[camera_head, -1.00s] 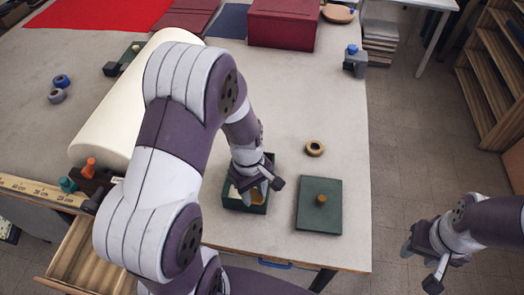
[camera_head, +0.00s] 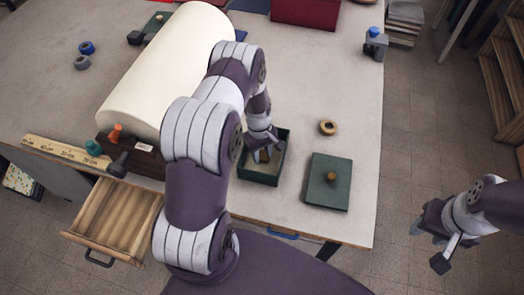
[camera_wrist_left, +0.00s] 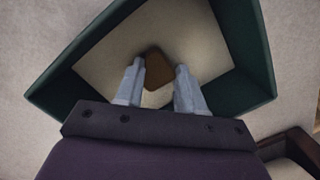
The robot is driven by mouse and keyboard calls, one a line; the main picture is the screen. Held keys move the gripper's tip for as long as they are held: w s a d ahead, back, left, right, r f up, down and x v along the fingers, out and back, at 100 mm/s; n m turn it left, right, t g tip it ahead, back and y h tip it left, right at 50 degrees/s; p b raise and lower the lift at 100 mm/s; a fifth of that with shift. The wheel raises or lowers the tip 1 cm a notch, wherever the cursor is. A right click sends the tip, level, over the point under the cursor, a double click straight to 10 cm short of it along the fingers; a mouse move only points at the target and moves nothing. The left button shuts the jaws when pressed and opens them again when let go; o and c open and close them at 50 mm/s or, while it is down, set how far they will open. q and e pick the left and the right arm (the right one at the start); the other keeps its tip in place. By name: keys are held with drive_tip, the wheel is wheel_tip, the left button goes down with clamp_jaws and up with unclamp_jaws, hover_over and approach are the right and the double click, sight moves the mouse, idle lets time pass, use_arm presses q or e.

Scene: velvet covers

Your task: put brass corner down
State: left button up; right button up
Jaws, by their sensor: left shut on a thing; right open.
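My left gripper (camera_head: 263,150) is inside or just over a dark green open box (camera_head: 247,179) near the table's front edge. In the left wrist view its two grey fingers (camera_wrist_left: 160,72) are at either side of a small brown piece, the brass corner (camera_wrist_left: 157,66), and are shut on it. The pale box floor shows around the piece; I cannot tell whether the piece touches it. The box walls (camera_wrist_left: 240,35) surround the fingers. My right gripper (camera_head: 429,241) is open and empty, out past the table's right edge.
A green lid with a knob (camera_head: 322,196) lies right of the box, with a brass ring (camera_head: 328,127) behind it. A cream roll (camera_head: 160,75) lies to the left. An open wooden drawer (camera_head: 115,217) juts from the table front. Bare table lies behind the box.

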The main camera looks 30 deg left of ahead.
use_arm(q)
drive_tip(key=shift+f, duration=0.15)
drive_tip(key=o, duration=1)
